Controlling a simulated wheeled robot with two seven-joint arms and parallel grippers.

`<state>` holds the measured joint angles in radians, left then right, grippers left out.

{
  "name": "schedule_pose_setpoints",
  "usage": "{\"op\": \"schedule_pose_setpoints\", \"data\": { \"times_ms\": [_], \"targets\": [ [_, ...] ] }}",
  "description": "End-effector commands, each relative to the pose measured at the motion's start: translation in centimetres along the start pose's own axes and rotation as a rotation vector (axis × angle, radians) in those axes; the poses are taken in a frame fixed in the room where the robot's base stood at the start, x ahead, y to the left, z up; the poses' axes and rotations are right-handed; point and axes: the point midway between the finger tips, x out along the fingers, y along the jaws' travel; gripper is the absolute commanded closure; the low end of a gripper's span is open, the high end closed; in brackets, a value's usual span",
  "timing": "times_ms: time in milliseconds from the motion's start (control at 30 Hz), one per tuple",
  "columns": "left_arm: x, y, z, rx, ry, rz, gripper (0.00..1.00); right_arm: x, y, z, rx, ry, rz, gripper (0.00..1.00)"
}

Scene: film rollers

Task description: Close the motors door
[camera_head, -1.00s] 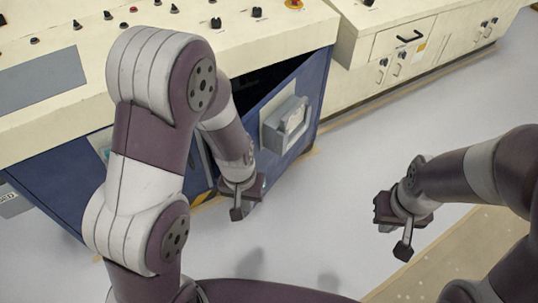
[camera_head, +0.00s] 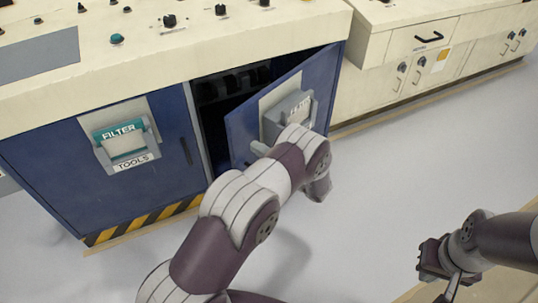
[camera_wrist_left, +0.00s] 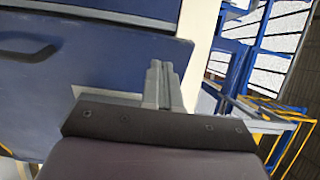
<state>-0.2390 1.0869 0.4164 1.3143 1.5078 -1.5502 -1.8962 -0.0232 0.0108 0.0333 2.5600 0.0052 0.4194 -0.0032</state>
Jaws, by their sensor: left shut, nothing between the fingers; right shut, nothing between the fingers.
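The motors door (camera_head: 242,123) is the blue cabinet door on the right, standing ajar, with a dark gap along its left edge. A grey holder with a label (camera_head: 300,108) is on its front; the label is too small to read surely. In the left wrist view my left gripper (camera_wrist_left: 164,82) is shut and empty, close to a blue panel (camera_wrist_left: 105,52); contact cannot be told. My right gripper (camera_head: 440,280) is shut and empty over the floor, at the lower right.
A closed blue door labelled FILTER and TOOLS (camera_head: 60,160) stands left of the opening. The cream console top (camera_head: 240,42) with knobs overhangs the doors. Cream cabinets (camera_head: 400,65) continue at the right. The grey floor (camera_head: 400,160) in front of them is clear.

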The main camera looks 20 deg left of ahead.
Motion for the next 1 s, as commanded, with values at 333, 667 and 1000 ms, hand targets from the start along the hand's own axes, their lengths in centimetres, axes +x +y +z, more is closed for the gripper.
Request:
{"op": "schedule_pose_setpoints", "data": {
  "times_ms": [333, 667, 1000],
  "targets": [
    [6.3, 0.1, 0.0, -0.002, -0.001, 0.001, 1.00, 0.8, 0.0, 0.1, 0.000, 0.000, 0.000, 1.00],
    [7.6, 0.0, 0.0, -0.002, 0.001, 0.000, 1.00, 0.8, 0.0, 0.1, 0.000, 0.000, 0.000, 1.00],
    [9.6, -0.1, 0.0, -0.004, 0.027, 0.000, 1.00, 0.7, 0.0, 0.1, 0.000, 0.000, 0.000, 1.00]
  ]
}}
